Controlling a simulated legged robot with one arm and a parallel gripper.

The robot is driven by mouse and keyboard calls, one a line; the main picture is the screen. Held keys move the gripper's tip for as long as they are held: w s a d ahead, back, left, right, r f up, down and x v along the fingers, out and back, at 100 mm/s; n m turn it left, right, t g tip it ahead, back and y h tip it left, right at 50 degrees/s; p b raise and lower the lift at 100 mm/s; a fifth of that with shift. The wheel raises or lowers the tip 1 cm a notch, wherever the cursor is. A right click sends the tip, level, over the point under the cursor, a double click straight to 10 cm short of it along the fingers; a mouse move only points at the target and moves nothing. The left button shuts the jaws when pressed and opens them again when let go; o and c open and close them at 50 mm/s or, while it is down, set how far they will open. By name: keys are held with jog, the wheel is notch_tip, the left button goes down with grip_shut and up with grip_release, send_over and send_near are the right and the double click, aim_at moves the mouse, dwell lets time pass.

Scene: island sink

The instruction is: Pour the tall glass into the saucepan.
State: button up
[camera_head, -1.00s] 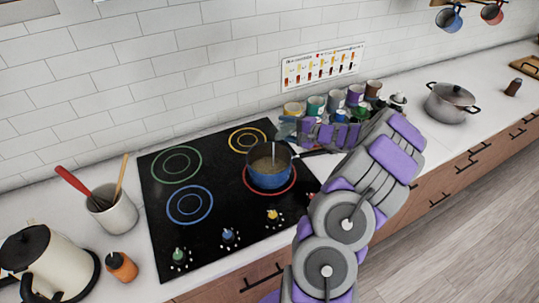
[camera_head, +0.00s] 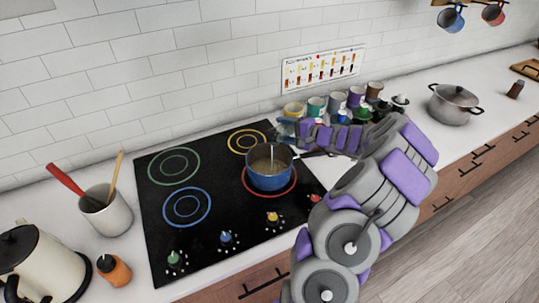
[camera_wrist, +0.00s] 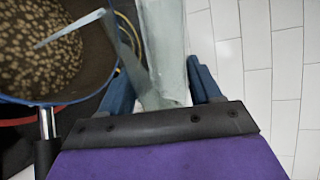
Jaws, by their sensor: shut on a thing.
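My gripper (camera_wrist: 163,82) is shut on the tall glass (camera_wrist: 165,35), which is pale and translucent between the two blue fingers. The glass is beside the pan's rim, on the right in the wrist view; its mouth and tilt are unclear. A thin pale streak (camera_wrist: 70,29) lies over the contents; I cannot tell whether it is liquid or a utensil. In the head view my gripper (camera_head: 287,127) is just behind the pan, and the glass is hard to make out.
Several coloured cups (camera_head: 338,102) stand along the wall close behind my gripper. A grey lidded pot (camera_head: 453,105) is farther right. A utensil crock (camera_head: 107,211), an orange bottle (camera_head: 114,270) and a kettle (camera_head: 35,265) stand left of the cooktop (camera_head: 220,240).

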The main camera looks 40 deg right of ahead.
jog(key=shift+a+r+n+b, duration=0.15)
jog(key=shift+r+n+b, duration=0.3)
jog(key=shift+b, duration=0.9)
jog(key=shift+a+r+n+b, duration=0.15)
jog(key=shift+n+b, duration=0.2)
jog(key=shift+b, duration=0.4)
jog(key=p, duration=0.2)
jog(key=m+p, duration=0.1)
jog(key=p, duration=0.1)
jog(key=shift+d+f, duration=0.2)
jog(key=shift+d, duration=0.05)
jog(key=shift+d+f+m+p, duration=0.1)
jog(key=shift+f+m+p, duration=0.3)
jog(key=shift+p, duration=0.65)
jog(key=shift+d+r+p, duration=0.1)
jog(key=shift+d+p, duration=0.15)
jog(key=shift+p, duration=0.05)
jog(key=shift+m, duration=0.3)
jog(key=shift+d+y+p, duration=0.1)
jog(key=shift+y+p, duration=0.2)
